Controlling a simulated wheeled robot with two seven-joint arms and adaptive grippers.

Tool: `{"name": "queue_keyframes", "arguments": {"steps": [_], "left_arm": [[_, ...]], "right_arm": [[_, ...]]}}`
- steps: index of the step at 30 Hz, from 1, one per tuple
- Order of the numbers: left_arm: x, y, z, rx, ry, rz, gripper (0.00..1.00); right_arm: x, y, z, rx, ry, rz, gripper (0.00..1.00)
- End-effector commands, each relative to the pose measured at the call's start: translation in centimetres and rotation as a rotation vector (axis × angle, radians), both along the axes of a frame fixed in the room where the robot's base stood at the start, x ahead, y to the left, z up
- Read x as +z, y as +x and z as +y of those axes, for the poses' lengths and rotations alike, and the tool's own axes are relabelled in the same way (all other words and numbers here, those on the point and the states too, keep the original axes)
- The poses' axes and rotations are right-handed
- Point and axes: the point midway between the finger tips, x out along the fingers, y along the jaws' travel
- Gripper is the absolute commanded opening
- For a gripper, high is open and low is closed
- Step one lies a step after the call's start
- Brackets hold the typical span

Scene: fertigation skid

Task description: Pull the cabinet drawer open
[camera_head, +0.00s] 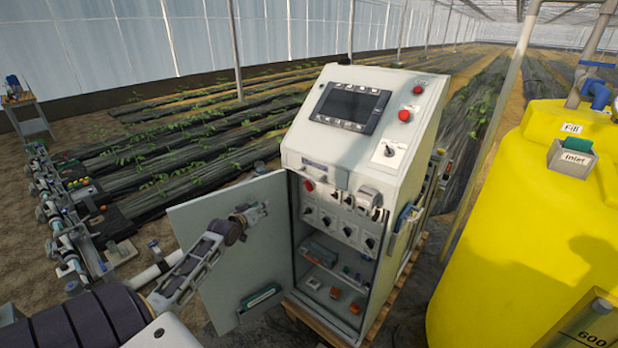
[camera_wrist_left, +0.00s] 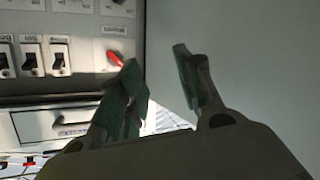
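The grey control cabinet (camera_head: 345,200) stands with its door (camera_head: 225,270) swung open to the left. In the left wrist view a pale drawer front (camera_wrist_left: 32,124) with a dark-edged handle (camera_wrist_left: 68,127) sits below a row of switches, at the lower left. My left finger partly covers its right side. My left gripper (camera_head: 250,214) is in front of the open door's inner face, left of the cabinet opening. In the wrist view its fingers (camera_wrist_left: 157,58) are apart with nothing between them. My right gripper is not in view.
A red-handled switch (camera_wrist_left: 115,58) is close beside my left finger. The door panel (camera_wrist_left: 240,60) fills the right of the wrist view. A yellow tank (camera_head: 520,220) stands to the right, and a pipe assembly (camera_head: 75,220) lies to the left.

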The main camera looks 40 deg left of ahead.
Motion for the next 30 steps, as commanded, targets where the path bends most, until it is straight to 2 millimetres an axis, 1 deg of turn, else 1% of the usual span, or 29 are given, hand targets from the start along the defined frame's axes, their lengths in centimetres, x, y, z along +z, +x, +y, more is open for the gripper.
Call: {"name": "queue_keyframes", "arguments": {"steps": [1, 3, 5, 6, 8, 9, 12, 15, 18, 24, 30], "left_arm": [[2.3, 0.4, -0.7, -0.005, -0.040, -0.042, 0.35], [5.1, 0.8, -1.8, -0.012, -0.112, -0.095, 0.35], [7.5, 1.1, -2.9, -0.022, -0.180, -0.139, 0.35], [9.0, 1.2, -3.8, -0.030, -0.231, -0.166, 0.35], [11.1, 1.3, -5.2, -0.043, -0.315, -0.205, 0.35], [12.3, 1.3, -6.2, -0.055, -0.374, -0.225, 0.35], [14.5, 1.3, -8.7, -0.078, -0.522, -0.257, 0.35], [15.6, 1.2, -10.6, -0.089, -0.667, -0.265, 0.35], [15.7, 1.1, -11.6, -0.079, -0.807, -0.259, 0.35], [14.8, 1.0, -12.2, -0.019, -1.035, -0.236, 0.35], [14.5, 0.9, -12.2, 0.024, -1.152, -0.238, 0.35]], "right_arm": [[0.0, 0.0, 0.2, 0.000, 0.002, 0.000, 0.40], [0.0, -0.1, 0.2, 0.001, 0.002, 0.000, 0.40], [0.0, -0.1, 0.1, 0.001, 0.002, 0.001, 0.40], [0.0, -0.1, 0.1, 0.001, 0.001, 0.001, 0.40], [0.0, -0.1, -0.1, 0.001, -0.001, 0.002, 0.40], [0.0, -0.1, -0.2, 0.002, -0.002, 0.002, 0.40], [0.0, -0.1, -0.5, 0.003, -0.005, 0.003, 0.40], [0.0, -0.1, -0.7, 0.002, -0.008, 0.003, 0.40], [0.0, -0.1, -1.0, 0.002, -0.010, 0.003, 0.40], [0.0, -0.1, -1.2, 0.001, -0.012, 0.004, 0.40], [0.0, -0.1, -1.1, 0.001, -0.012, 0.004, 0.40]]}}
